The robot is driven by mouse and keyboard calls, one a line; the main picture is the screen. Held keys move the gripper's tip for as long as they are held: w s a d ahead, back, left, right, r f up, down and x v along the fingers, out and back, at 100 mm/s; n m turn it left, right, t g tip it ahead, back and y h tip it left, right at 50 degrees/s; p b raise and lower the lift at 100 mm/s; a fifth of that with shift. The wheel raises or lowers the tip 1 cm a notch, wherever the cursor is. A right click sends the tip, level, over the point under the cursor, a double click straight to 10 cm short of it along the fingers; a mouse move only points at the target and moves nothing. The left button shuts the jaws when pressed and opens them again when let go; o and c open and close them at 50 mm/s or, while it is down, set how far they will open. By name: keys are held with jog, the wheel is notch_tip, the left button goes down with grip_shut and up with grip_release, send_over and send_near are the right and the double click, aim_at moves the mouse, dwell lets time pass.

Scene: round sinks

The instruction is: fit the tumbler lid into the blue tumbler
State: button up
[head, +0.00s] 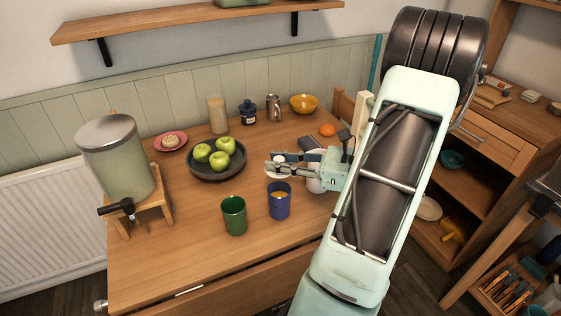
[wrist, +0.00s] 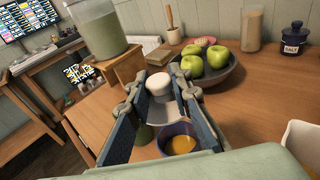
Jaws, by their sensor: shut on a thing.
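My gripper (head: 272,163) is shut on the tumbler lid, a pale disc (head: 278,173) with a rounded white knob. In the wrist view the lid (wrist: 159,84) sits between the fingertips of my gripper (wrist: 160,90). The blue tumbler (head: 280,207) stands upright on the table with orange-brown contents. In the head view it is just below the lid in the picture. In the wrist view the blue tumbler (wrist: 178,144) shows its open mouth between the fingers, nearer than the lid. The lid is apart from the tumbler's mouth.
A green tumbler (head: 234,216) stands left of the blue one. A dark bowl (head: 206,176) of green apples is behind it. A dispenser (head: 120,160) on a wooden stand is at left. A white vessel (head: 316,185) is beside my gripper. The table's front is clear.

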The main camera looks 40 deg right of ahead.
dwell(0.3)
notch_tip(320, 180, down, 6)
jog(key=b, duration=0.3)
jog(key=shift+r, duration=0.1)
jog(key=shift+f, duration=0.9)
dwell(2.4)
dwell(0.5)
jog(key=o, duration=0.9)
jog(key=shift+c, duration=0.2)
jog(key=v, duration=1.2)
